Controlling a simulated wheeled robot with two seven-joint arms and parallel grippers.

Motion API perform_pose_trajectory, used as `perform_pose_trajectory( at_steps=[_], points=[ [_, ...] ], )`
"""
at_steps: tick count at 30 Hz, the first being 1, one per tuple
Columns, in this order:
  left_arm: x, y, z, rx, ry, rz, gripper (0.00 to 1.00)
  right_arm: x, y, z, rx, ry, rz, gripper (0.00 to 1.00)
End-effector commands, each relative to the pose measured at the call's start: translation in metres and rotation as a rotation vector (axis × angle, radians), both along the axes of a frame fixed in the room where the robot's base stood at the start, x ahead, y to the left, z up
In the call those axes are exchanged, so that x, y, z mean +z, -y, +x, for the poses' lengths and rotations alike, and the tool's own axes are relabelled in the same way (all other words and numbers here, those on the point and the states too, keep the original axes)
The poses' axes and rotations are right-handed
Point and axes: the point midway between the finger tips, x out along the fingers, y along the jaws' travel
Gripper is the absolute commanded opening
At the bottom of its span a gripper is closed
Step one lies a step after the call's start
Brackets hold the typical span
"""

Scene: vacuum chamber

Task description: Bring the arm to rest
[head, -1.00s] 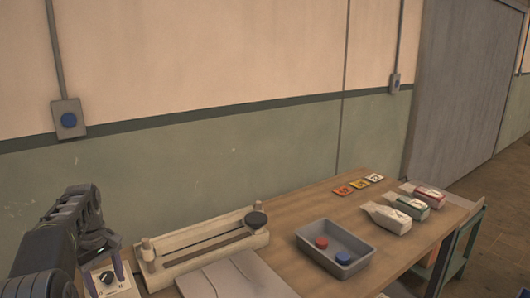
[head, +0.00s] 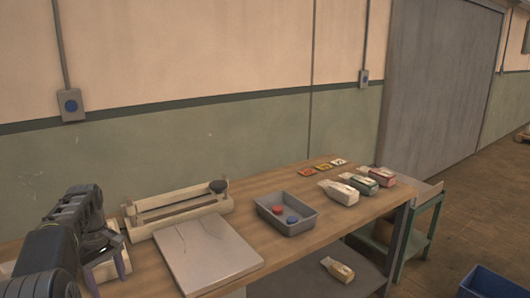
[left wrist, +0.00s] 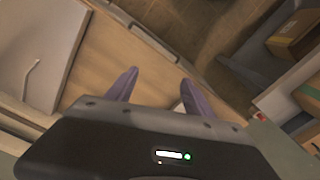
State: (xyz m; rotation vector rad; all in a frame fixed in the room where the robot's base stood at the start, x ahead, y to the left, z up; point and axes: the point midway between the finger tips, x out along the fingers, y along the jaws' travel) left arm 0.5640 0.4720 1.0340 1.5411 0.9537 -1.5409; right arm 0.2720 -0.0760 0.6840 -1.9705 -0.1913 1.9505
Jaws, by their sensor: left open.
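My left arm comes in from the left in the head view, and its gripper (head: 106,270) is over the left part of the table, beside a flat grey slab (head: 210,252). In the left wrist view the two purple fingers of this gripper (left wrist: 158,76) stand apart with nothing between them. Wooden tabletop and a dark edge show beyond them. The slab, with a thin pale handle, also shows at the upper left of the wrist view (left wrist: 25,50). My right gripper is not in view.
One bag (head: 337,269) lies on the lower shelf. A blue bin (head: 490,284) stands at lower right.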

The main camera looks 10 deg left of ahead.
Motion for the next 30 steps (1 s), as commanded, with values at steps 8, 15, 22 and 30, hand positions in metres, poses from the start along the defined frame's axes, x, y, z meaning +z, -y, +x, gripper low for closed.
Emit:
perform_pose_trajectory(
  at_steps=[8, 15, 22, 30],
  points=[
    [-0.035, 0.016, 0.006, -0.059, 0.003, -0.016, 0.61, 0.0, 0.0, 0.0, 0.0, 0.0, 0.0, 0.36],
    [-0.088, 0.043, 0.012, -0.147, 0.013, -0.04, 0.61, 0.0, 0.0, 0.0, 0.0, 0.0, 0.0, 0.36],
    [-0.166, 0.094, 0.005, -0.281, 0.028, -0.082, 0.61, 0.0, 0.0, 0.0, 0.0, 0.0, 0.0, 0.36],
    [-0.298, 0.219, -0.065, -0.546, 0.074, -0.175, 0.61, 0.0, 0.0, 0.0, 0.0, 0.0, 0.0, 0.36]
  ],
)
